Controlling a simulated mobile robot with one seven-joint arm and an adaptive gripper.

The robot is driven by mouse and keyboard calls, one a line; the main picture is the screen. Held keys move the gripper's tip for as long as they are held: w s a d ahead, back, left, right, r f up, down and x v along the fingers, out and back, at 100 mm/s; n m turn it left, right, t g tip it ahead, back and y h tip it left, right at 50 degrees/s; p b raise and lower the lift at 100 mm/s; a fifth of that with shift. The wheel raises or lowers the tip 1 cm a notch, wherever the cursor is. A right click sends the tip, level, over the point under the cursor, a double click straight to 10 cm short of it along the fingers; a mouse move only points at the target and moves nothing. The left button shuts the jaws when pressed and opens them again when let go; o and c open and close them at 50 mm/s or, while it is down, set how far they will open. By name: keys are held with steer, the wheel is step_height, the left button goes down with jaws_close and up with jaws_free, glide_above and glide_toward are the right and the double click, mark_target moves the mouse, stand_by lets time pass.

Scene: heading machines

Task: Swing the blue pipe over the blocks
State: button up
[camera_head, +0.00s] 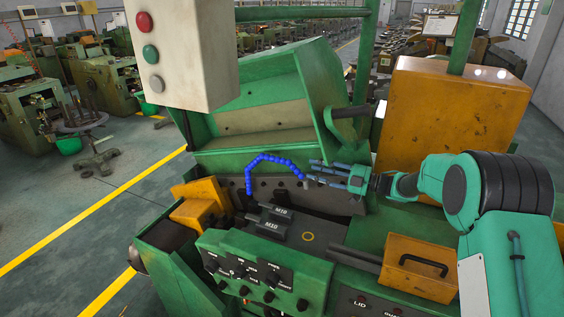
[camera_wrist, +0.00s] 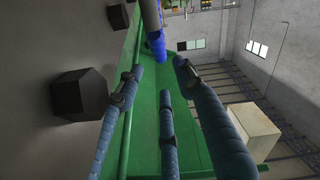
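The blue pipe (camera_head: 270,158) is a segmented hose. It rises at the left of the machine bay, arches right and ends in a short grey nozzle. Two dark blocks (camera_head: 280,213), marked M10, lie below and in front of the arch. My gripper (camera_head: 312,171) reaches in from the right, its spread blue-grey fingers close to the nozzle end. In the wrist view my gripper (camera_wrist: 157,74) has its fingers apart with nothing between them. The blue pipe (camera_wrist: 156,42) and its nozzle show just beyond the tips. I cannot tell whether any finger touches it.
A raised green lid (camera_head: 265,90) stands behind the bay. A hanging button box (camera_head: 180,50) is at upper left. A control panel (camera_head: 262,272) is in front, and an orange box with a handle (camera_head: 420,268) sits right. A yellow ring mark (camera_head: 307,236) lies on the dark bed.

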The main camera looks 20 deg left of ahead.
mark_target(286, 162)
steer(key=a, duration=1.3)
steer(key=shift+a+p, duration=0.4)
jaws_close()
